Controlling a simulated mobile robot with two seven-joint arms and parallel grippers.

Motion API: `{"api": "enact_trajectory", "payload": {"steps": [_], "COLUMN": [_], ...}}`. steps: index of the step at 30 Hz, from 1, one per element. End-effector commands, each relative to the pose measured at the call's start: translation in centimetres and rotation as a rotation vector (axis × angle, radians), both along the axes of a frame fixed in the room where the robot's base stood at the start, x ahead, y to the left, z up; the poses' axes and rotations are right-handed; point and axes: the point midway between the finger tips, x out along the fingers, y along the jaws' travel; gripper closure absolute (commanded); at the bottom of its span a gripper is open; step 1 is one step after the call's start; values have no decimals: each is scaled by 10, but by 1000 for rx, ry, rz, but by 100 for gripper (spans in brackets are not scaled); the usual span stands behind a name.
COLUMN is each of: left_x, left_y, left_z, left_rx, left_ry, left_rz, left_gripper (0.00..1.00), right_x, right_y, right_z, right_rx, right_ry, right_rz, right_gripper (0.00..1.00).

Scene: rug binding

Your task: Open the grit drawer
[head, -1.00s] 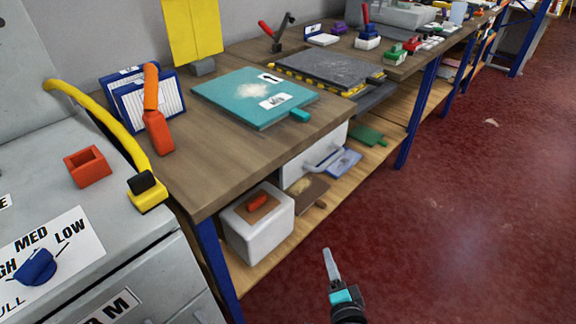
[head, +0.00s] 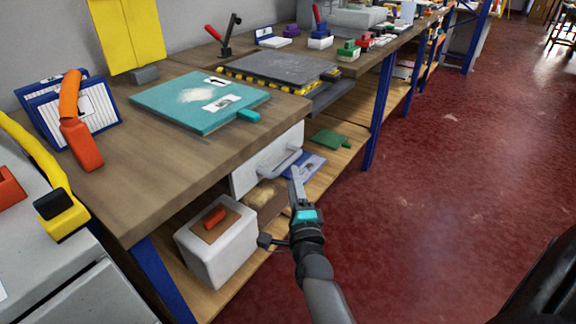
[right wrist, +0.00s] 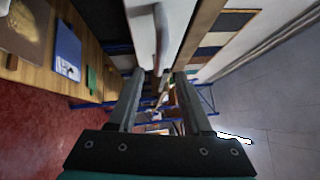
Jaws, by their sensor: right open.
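The grit drawer (head: 255,172) has a pale grey-white front with a bar handle (head: 281,162), and hangs under the wooden bench top. It looks closed. My right gripper (head: 295,176) is in front of the drawer, close to the right end of the handle. In the right wrist view, the jaws (right wrist: 157,76) are open, and the handle (right wrist: 161,38) lies ahead of them, roughly in line with the gap. I see nothing held, and contact with the handle cannot be told. My left gripper is not in view.
A white bin (head: 216,258) with an orange item stands on the lower shelf (head: 345,152), near my right gripper. Blue bench legs (head: 377,115) flank the shelf. A teal board (head: 165,105) lies on the bench top (head: 150,175). The red floor (head: 430,210) at right is clear.

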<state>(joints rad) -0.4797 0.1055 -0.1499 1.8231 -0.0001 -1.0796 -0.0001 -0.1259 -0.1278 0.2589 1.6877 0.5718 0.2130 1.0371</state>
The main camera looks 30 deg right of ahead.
Motion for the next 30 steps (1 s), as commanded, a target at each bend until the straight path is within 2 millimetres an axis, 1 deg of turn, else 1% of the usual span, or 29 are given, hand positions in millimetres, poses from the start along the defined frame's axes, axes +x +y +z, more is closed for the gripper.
{"api": "enact_trajectory", "payload": {"steps": [1, 6, 12, 18, 26, 30], "left_x": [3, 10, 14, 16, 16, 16], "left_y": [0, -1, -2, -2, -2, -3], "left_z": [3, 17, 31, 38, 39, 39], "left_rx": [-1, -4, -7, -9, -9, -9], "left_ry": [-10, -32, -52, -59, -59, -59], "left_rz": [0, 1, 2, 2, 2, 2], "left_gripper": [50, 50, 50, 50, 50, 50], "right_x": [9, 34, 54, 62, 63, 62], "right_y": [-4, -14, -23, -27, -27, -27], "right_z": [0, 3, 6, 8, 9, 9], "right_rx": [-1, -2, -1, -2, -1, -2], "right_ry": [-4, -1, 0, 1, 2, 2], "right_rz": [-1, 0, 1, 0, 0, 1], "right_gripper": [50, 50, 50, 50, 50, 65]}}
